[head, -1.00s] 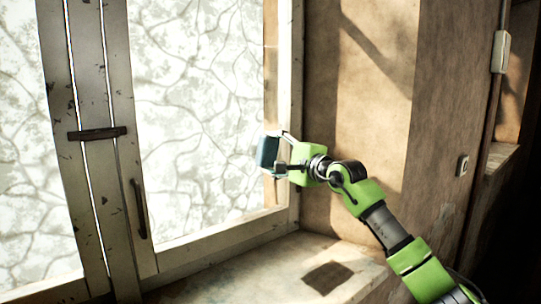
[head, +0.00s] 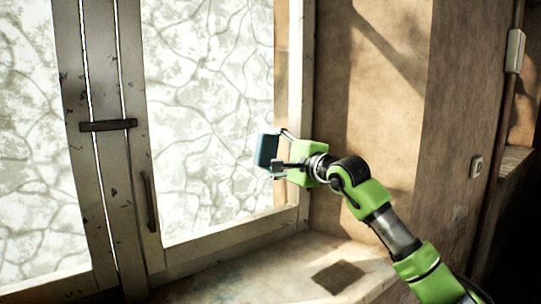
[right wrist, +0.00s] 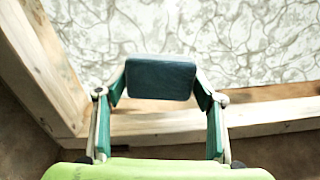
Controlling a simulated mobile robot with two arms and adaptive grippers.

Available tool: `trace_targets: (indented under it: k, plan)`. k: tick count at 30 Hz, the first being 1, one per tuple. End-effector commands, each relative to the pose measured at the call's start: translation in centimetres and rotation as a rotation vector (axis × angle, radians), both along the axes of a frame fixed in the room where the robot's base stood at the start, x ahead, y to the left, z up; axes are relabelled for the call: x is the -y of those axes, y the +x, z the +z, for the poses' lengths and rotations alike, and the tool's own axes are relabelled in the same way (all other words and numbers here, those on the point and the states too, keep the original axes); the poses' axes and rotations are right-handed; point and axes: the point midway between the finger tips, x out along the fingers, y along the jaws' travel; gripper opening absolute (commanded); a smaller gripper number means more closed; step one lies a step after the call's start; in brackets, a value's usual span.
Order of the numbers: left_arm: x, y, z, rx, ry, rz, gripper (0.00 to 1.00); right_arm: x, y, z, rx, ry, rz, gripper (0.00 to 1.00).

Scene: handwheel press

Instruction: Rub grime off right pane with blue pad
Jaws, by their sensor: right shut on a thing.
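The blue pad (head: 266,150) is held in my right gripper (head: 279,152), in front of the lower right part of the right pane (head: 205,110). In the right wrist view the dark blue pad (right wrist: 161,77) sits between both fingers, which are shut on its sides. The right pane (right wrist: 250,40) shows behind it, covered in a pale, vein-like pattern of grime. I cannot tell whether the pad touches the glass. My left gripper is not in view.
The wooden frame (head: 300,100) edges the pane at the right, with a plastered wall (head: 385,110) beside it. A handle (head: 150,200) and a latch bar (head: 108,125) stick out at the window's middle. The sill (head: 235,282) below is mostly bare, with a dark square patch (head: 338,276).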

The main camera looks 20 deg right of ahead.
Motion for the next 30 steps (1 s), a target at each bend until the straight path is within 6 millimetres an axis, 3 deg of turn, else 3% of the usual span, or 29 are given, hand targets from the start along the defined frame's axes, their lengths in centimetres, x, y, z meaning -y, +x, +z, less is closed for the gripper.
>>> trace_targets:
  k: [1, 13, 30]
  plan:
    - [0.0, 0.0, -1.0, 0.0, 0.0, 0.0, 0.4, 0.3, -0.6, -0.4, 0.004, -0.002, -0.002, 0.45]
    - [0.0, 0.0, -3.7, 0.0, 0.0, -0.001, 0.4, 1.7, -4.1, -0.3, 0.001, -0.003, -0.003, 0.45]
    - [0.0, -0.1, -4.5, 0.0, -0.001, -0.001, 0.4, 2.1, -5.3, -0.2, 0.002, -0.001, -0.003, 0.45]
